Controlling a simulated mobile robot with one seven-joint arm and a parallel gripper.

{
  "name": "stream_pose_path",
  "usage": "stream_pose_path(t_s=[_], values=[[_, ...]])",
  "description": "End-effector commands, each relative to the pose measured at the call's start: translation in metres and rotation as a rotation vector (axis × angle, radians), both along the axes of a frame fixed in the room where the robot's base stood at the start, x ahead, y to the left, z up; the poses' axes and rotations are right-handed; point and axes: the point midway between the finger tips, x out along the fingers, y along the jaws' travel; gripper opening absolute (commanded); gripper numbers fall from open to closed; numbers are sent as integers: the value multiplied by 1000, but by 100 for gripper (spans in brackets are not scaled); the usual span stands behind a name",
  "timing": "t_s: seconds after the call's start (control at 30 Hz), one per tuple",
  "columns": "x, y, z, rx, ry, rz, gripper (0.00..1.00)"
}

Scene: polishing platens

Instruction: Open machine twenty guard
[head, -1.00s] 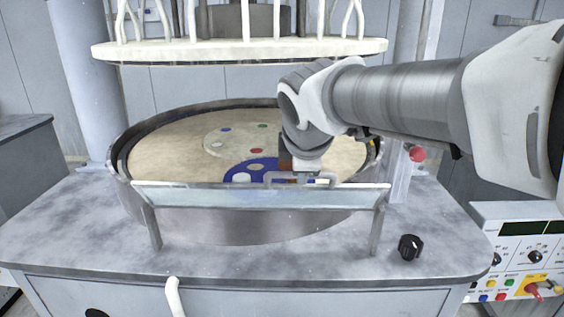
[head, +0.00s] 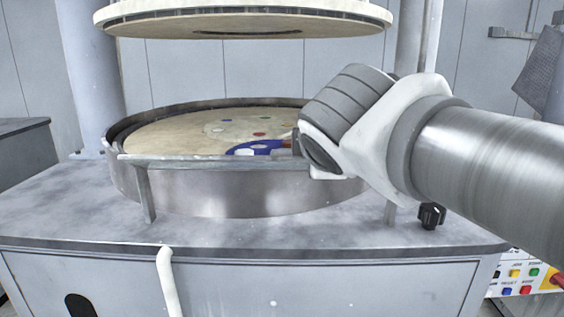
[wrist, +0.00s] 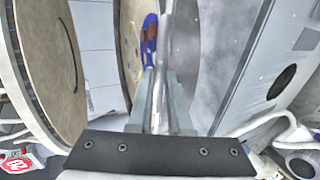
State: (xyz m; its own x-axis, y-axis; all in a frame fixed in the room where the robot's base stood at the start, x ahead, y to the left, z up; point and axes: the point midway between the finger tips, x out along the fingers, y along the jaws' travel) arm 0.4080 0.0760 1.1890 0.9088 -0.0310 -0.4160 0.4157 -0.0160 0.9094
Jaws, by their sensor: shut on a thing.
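The guard (head: 205,161) is a narrow strip on two posts in front of the round basin in the head view. It looks thin, nearly edge-on, and its right part is hidden behind my wrist. In the wrist view my gripper (wrist: 164,88) is shut on the guard handle; a pale bar (wrist: 167,35) runs up from between the fingers. I cannot tell handle from panel edge there. In the head view the fingers are hidden behind my arm.
The steel-rimmed basin (head: 225,195) holds a pale platen (head: 170,125) with a blue carrier (head: 255,149). An upper plate (head: 250,22) hangs above. A black knob (head: 432,215) and a control panel (head: 520,278) are at right. A red sign reading 20 (wrist: 14,163) shows in the wrist view.

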Motion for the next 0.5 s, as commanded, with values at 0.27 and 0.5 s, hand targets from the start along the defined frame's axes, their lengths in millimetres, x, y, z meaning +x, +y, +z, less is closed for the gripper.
stream_pose_path(t_s=[0.27, 0.5], values=[[-13, 0, -33, 1, 2, 0, 0], [-22, 1, -58, 1, 3, 0, 0]])
